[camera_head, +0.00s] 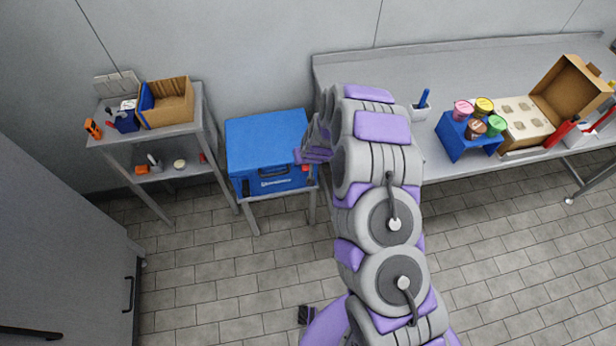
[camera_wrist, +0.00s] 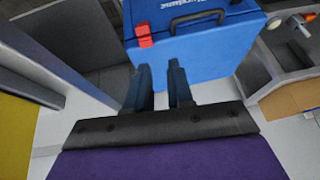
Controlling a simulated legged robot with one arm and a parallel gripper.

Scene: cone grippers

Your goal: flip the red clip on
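A blue box (camera_head: 265,138) with a handle stands on a small stand in the head view; the wrist view shows its front face (camera_wrist: 205,52) upside down. The red clip (camera_wrist: 144,34) sits on that face near the edge; a bit of red (camera_head: 306,168) shows at the box's front right in the head view. My gripper (camera_wrist: 160,68) is open and empty, its two dark fingers parted. The fingertips point at the box just short of the clip in the wrist view, apart from it as far as I can tell. In the head view my gripper (camera_head: 312,156) is at the box's right side.
A shelf (camera_head: 165,130) with a cardboard box (camera_head: 168,103) and small tools stands left of the blue box. A long metal table (camera_head: 390,68) on the right holds several coloured tubs, a blue rack (camera_head: 464,141) and an open carton (camera_head: 575,88). The tiled floor in front is clear.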

